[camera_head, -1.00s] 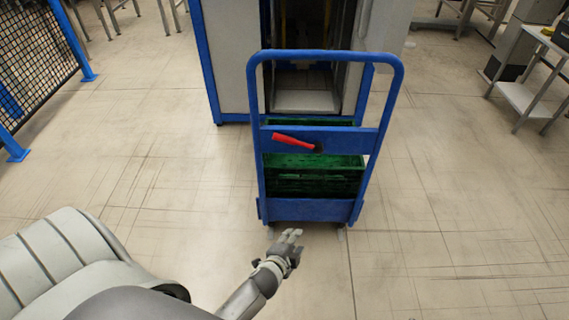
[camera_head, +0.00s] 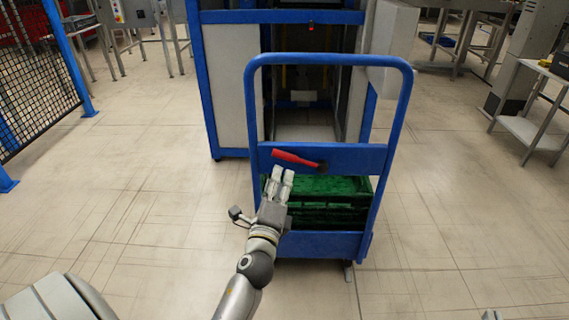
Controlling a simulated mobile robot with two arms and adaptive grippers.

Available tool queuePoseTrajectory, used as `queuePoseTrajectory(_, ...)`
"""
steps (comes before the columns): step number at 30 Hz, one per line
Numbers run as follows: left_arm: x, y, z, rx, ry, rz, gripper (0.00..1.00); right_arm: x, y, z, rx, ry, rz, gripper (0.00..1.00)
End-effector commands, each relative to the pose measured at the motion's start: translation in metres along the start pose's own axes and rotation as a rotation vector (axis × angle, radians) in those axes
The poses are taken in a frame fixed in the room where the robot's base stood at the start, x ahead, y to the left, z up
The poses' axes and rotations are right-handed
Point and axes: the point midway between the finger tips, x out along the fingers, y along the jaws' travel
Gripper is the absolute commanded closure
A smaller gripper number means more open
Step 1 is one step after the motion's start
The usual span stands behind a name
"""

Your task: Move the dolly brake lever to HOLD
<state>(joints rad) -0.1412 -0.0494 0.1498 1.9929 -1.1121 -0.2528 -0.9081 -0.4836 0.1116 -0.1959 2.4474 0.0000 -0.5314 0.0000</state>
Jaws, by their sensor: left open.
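The blue dolly (camera_head: 391,196) stands upright in the middle of the view, with a tall looped handle frame. Its red brake lever (camera_head: 295,158) is mounted on the blue crossbar, pivoting at a dark hub on its right end. The lever points left and slightly upward. No HOLD marking is legible. My left gripper (camera_head: 281,176) is open and empty, just below the lever, fingers pointing up toward it. I cannot tell whether it touches the lever. It hides part of the dolly's left side.
Green crates (camera_head: 330,188) sit on the dolly behind the crossbar. A blue-framed machine (camera_head: 229,90) with an open bay stands behind it. A mesh fence (camera_head: 38,80) is at the left, a grey side table (camera_head: 525,130) at the right. Floor on both sides is clear.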

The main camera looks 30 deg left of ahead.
Motion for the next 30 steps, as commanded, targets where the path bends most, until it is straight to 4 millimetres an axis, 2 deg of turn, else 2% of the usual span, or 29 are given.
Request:
queuePoseTrajectory(6, 0.041, 0.000, -0.001, 0.001, 0.001, -0.002, 0.59, -0.001, 0.001, 0.007, -0.001, -0.037, 0.002, 1.00)
queuePoseTrajectory(12, 0.066, 0.000, -0.001, -0.002, 0.002, 0.000, 0.59, 0.000, 0.001, 0.004, 0.000, -0.020, 0.002, 1.00)
queuePoseTrajectory(18, 0.075, 0.001, -0.001, -0.002, 0.002, 0.001, 0.59, 0.000, 0.001, 0.003, 0.000, -0.010, 0.002, 1.00)
queuePoseTrajectory(26, 0.076, 0.001, -0.001, -0.002, 0.002, 0.001, 0.59, 0.000, 0.001, 0.002, 0.000, -0.008, 0.001, 1.00)
queuePoseTrajectory(30, 0.076, 0.001, -0.001, -0.002, 0.002, 0.001, 0.77, 0.000, 0.000, 0.002, 0.000, -0.008, 0.001, 1.00)
